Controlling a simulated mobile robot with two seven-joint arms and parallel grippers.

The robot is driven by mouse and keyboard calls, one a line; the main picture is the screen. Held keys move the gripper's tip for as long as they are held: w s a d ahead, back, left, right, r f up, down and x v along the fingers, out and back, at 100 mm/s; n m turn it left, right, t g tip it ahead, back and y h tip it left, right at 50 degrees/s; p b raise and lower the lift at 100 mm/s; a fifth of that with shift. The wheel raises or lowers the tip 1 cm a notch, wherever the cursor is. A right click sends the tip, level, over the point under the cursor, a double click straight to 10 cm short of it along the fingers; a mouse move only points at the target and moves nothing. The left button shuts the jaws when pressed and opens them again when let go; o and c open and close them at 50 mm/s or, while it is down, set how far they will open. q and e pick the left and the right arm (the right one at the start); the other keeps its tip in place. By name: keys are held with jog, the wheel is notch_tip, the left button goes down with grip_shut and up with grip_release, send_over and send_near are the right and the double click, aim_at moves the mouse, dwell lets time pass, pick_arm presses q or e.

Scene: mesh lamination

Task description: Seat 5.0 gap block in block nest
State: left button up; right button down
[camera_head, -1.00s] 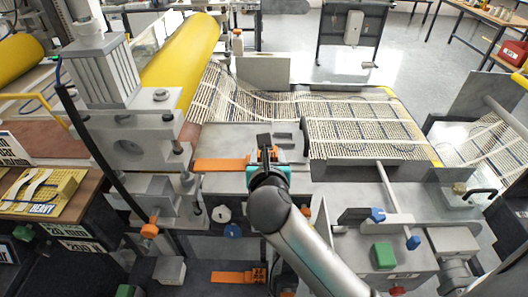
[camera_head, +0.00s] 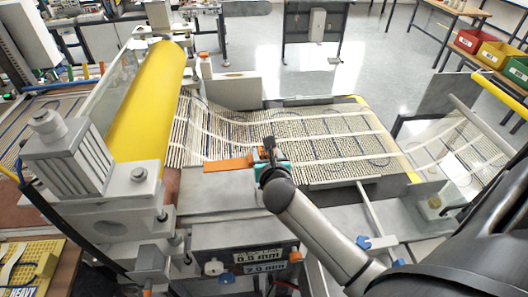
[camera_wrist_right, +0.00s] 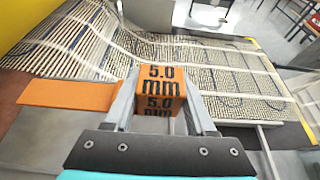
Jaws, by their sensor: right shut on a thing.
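My right gripper (camera_head: 269,152) is shut on the orange 5.0 gap block (camera_wrist_right: 160,82). In the right wrist view the block sits between the two fingers, with "5.0 mm" printed in black on its faces. A flat orange tongue (camera_wrist_right: 66,95) extends left from it, and this tongue also shows in the head view (camera_head: 229,164). The held block appears over the grey machine deck (camera_head: 215,193), near the edge of the mesh; its exact height is unclear. I cannot make out the block nest. My left gripper is not in view.
A yellow roller (camera_head: 150,110) and a grey roller-end housing (camera_head: 68,165) stand at the left. Patterned mesh (camera_head: 320,135) spreads behind the gripper. Size plates reading 0.5 mm and 2.0 mm (camera_head: 260,262) are on the front. A grey upright plate (camera_head: 235,90) stands behind.

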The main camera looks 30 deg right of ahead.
jog(key=shift+f+b, duration=1.9)
jog(key=shift+f, duration=0.9)
jog(key=shift+p, duration=1)
jog(key=shift+f+b, duration=0.85)
jog(key=shift+f, duration=0.35)
jog(key=shift+c, duration=1.6)
grip_release()
jog(key=shift+a, duration=0.1)
jog(key=shift+o, duration=0.7)
jog(key=shift+f, duration=0.1)
jog(key=shift+o, duration=0.2)
jog(key=shift+s, duration=0.1)
